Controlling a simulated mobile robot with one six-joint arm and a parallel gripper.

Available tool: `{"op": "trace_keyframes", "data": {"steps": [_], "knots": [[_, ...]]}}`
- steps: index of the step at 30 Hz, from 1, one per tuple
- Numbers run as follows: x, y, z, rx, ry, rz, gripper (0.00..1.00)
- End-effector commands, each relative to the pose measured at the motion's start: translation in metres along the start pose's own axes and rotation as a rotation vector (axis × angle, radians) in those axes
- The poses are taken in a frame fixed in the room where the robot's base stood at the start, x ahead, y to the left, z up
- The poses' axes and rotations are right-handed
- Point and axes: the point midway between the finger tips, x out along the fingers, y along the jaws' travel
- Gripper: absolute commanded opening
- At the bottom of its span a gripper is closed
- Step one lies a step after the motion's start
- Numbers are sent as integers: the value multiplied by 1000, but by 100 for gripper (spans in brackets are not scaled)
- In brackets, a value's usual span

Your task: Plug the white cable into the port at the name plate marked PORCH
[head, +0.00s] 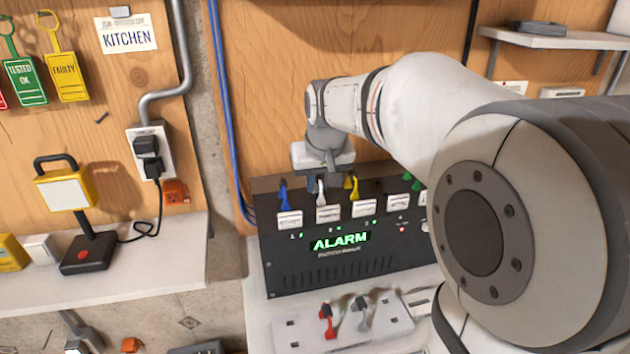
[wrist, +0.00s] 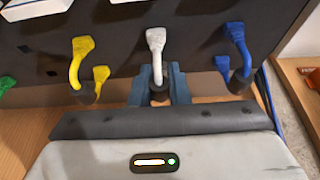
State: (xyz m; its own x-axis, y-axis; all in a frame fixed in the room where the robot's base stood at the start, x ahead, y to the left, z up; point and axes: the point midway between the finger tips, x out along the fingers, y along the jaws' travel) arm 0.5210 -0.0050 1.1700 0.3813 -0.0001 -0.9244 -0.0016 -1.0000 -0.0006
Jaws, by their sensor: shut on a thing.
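My gripper (head: 321,176) is at the top edge of a black ALARM panel (head: 330,265). In the wrist view its blue fingers (wrist: 158,88) are shut around the dark lower end of the white cable (wrist: 156,42). The white cable also shows in the head view (head: 321,188), above the second name plate from the left (head: 328,214). Its upper end is close against the panel face; I cannot tell whether it is seated in a port. The name plates' lettering is too small to read, so I cannot tell which says PORCH.
A blue cable (head: 283,192) is left of the white one; a yellow cable (head: 351,184) and a green cable (head: 413,182) are to its right. A power strip (head: 345,325) with red and grey plugs lies in front of the panel. A wooden wall stands behind.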

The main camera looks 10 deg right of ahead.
Motion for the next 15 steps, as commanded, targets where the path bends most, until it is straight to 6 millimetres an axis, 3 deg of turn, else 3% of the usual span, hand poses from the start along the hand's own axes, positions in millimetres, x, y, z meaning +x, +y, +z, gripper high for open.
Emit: {"op": "trace_keyframes", "data": {"steps": [8, 9, 15], "knots": [[0, 0, 0, 0, 0, 0, 0], [0, 0, 0, 0, 0, 0, 16], [0, 0, 0, 0, 0, 0, 33]]}}
